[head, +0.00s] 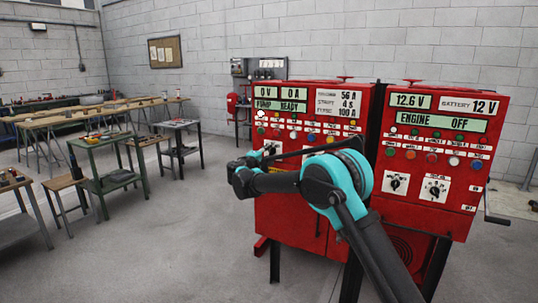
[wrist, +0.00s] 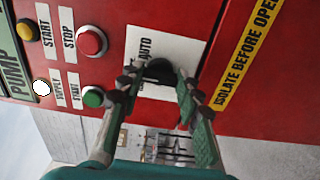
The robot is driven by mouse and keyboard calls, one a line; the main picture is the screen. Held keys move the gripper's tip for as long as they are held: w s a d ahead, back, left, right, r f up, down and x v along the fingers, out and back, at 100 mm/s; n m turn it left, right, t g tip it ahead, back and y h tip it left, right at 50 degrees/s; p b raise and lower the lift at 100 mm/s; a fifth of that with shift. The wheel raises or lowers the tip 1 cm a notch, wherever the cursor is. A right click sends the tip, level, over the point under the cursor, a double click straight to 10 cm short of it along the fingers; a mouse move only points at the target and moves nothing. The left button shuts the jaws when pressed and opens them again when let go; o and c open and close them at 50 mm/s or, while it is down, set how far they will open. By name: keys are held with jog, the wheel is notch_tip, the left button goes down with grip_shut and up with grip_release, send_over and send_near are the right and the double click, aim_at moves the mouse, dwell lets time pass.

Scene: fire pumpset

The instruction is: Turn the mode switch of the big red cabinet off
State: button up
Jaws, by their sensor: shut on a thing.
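The mode switch is a black knob (wrist: 158,71) on a white plate (wrist: 140,45) marked AUTO, seen sideways in the wrist view. My gripper (wrist: 156,82) has a finger on each side of the knob and is shut on it. The fingers partly cover the knob, so its exact pointing is hard to read. In the head view the plate (head: 271,146) is on the front of the left red cabinet (head: 300,225), whose display reads PUMP READY. My arm reaches across this cabinet and hides most of the switch and the gripper.
A second red cabinet (head: 425,215), showing ENGINE OFF, stands at right with two black knobs. In the wrist view, a red button (wrist: 91,40) and a green button (wrist: 93,97) sit near my fingers, and a yellow warning strip (wrist: 246,55) lies right. Workbenches (head: 110,160) stand left.

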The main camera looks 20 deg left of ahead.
dwell(0.4)
jog(key=o, duration=1.2)
jog(key=shift+c, duration=0.2)
jog(key=s+a, duration=0.1)
jog(key=s, duration=1.1)
